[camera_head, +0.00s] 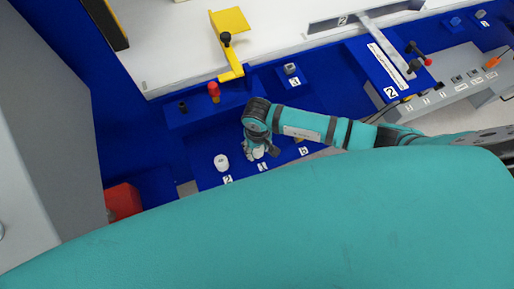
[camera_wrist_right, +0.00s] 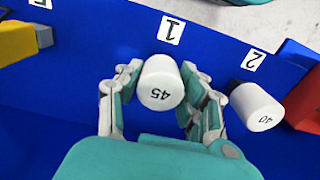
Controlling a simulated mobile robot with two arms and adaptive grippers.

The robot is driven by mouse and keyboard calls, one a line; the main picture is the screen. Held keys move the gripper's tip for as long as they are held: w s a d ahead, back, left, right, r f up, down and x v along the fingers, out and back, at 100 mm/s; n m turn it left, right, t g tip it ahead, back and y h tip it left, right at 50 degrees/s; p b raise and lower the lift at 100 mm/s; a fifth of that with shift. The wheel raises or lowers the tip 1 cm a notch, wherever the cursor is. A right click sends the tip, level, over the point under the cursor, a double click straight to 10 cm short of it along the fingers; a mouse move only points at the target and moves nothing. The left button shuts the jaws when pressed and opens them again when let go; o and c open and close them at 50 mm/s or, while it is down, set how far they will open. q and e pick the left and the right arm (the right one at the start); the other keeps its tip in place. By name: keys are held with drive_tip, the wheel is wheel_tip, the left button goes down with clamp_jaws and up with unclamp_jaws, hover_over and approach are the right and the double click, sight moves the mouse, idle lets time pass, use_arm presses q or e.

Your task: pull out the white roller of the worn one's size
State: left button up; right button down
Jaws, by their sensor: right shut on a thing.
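A white roller marked 45 (camera_wrist_right: 160,84) stands by the label 1 on the blue surface in the right wrist view. My right gripper (camera_wrist_right: 160,90) has its fingers on both sides of this roller and is shut on it. In the head view the right gripper (camera_head: 257,152) reaches down over the label 1 spot and mostly hides that roller. A second white roller marked 40 (camera_wrist_right: 257,106) stands by the label 2, and it also shows in the head view (camera_head: 221,162). No worn roller can be told in these frames. My left gripper is not in view.
A red block (camera_wrist_right: 303,100) lies beside the 40 roller; a yellow-grey part (camera_wrist_right: 22,42) is at the upper left. In the head view, a red knob (camera_head: 214,92) and a yellow bracket (camera_head: 229,40) stand beyond the gripper. A red box (camera_head: 122,202) is at the left.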

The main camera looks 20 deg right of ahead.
drive_tip(key=shift+r+p, duration=0.9)
drive_tip(key=shift+r, duration=0.45)
idle(0.5)
drive_tip(key=shift+r+p, duration=1.65)
drive_tip(key=shift+r, duration=0.8)
